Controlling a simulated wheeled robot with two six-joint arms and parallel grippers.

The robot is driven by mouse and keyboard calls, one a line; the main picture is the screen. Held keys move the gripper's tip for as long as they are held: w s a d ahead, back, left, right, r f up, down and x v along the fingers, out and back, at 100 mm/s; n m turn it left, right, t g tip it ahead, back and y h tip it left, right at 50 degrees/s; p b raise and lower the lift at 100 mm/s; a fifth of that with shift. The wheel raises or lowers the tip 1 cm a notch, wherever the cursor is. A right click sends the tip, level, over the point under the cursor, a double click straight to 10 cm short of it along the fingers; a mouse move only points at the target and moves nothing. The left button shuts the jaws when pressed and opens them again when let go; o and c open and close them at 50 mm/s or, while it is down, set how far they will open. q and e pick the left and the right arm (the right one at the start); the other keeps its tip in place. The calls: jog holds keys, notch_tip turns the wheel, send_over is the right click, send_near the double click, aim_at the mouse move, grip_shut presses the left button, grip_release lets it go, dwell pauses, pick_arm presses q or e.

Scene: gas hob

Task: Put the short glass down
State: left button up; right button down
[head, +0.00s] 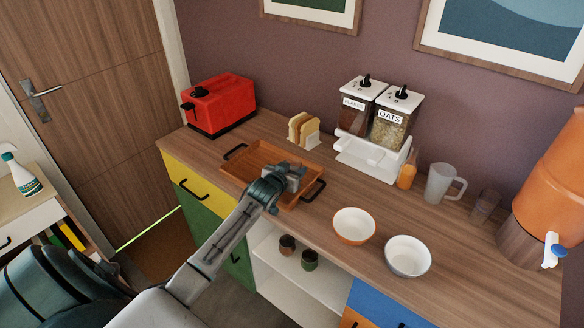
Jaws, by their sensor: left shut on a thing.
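My left gripper (290,178) reaches in from the lower left and is over the orange-brown wooden tray (262,153) with black handles. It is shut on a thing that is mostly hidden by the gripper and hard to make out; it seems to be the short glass. I cannot tell whether it touches the tray. A clear glass (485,206) stands upright on the counter at the right, apart from my gripper. My right gripper is not in view.
A toaster (220,103), toast rack (303,130), cereal dispensers (371,120), sauce bottle (407,172), frosted jug (439,184) and orange drink dispenser (552,185) line the back of the counter (318,218). Two bowls, orange (354,226) and white (408,257), stand near the front edge.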

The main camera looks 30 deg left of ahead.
pick_arm(q)
jog(key=o, duration=1.1)
jog(key=shift+f, duration=0.1)
jog(key=shift+o, duration=0.2)
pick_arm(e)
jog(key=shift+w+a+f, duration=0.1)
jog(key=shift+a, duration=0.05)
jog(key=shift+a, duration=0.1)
pick_arm(q)
jog(key=shift+s, duration=0.25)
jog(key=b+v, duration=0.2)
jog(key=v, duration=0.9)
jog(key=shift+s+d+r, duration=0.15)
jog(key=shift+s+r, duration=0.05)
jog(key=shift+r, duration=0.1)
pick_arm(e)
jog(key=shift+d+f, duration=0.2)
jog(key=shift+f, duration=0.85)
